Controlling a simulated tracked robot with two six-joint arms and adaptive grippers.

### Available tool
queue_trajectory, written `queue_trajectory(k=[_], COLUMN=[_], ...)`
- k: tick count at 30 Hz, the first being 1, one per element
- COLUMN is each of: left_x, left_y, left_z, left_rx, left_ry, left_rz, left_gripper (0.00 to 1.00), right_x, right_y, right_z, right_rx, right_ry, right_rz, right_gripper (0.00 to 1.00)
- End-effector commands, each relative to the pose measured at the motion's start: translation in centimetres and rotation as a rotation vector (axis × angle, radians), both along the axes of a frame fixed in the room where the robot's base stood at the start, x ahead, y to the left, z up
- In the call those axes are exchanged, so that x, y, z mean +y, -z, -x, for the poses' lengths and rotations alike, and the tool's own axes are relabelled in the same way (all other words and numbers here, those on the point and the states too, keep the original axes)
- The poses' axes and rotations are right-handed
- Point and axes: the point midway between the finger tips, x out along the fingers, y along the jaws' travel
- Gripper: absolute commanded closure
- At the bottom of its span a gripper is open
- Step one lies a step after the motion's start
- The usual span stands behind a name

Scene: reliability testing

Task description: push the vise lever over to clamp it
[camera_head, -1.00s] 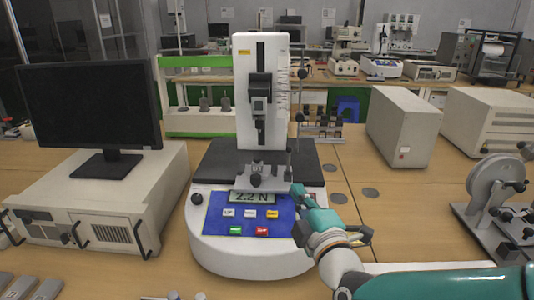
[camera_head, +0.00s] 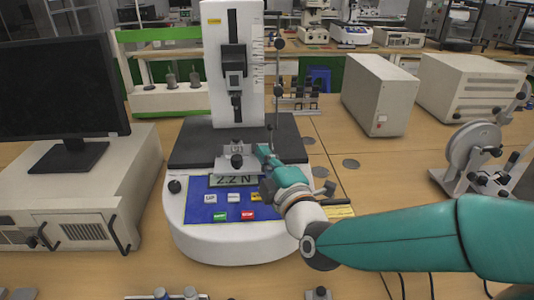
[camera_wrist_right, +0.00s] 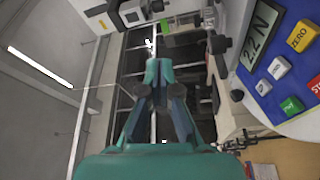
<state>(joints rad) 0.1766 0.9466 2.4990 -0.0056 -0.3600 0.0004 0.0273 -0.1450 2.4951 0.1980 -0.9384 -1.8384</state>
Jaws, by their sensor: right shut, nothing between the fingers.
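The grey vise (camera_head: 228,163) sits on the front of the test stand's dark base plate, just above the display reading 2.2 N. A dark round knob (camera_head: 237,161) shows on its front. My right gripper (camera_head: 263,151) is at the vise's right end, its teal fingers together and empty. In the right wrist view the shut fingertips (camera_wrist_right: 158,66) point towards the stand, with dark knobbed vise parts (camera_wrist_right: 219,44) to their right. I cannot make out the vise lever clearly; the gripper covers that side in the head view. Contact with it cannot be told. My left gripper is out of view.
The white stand column (camera_head: 222,105) rises behind the vise, with a thin knobbed rod (camera_head: 278,45) beside it. A monitor (camera_head: 60,90) stands on the left, a beige box (camera_head: 380,95) on the right. A blue button panel (camera_head: 215,208) lies in front.

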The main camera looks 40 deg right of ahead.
Motion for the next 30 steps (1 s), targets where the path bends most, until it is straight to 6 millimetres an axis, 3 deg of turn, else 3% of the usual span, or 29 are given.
queue_trajectory(k=[12, 19, 30], left_x=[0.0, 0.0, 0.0], left_y=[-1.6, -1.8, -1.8], left_z=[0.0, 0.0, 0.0], left_rx=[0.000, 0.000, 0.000], left_ry=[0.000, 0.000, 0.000], left_rz=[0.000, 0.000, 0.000], left_gripper=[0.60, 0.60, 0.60], right_x=[-1.8, -5.0, -5.6], right_y=[-0.7, 0.0, 0.2], right_z=[-8.1, -7.9, -7.9], right_rx=[0.002, 0.001, 0.000], right_ry=[-0.001, 0.001, -0.003], right_rz=[0.001, 0.000, -0.001], right_gripper=[1.00, 1.00, 1.00])
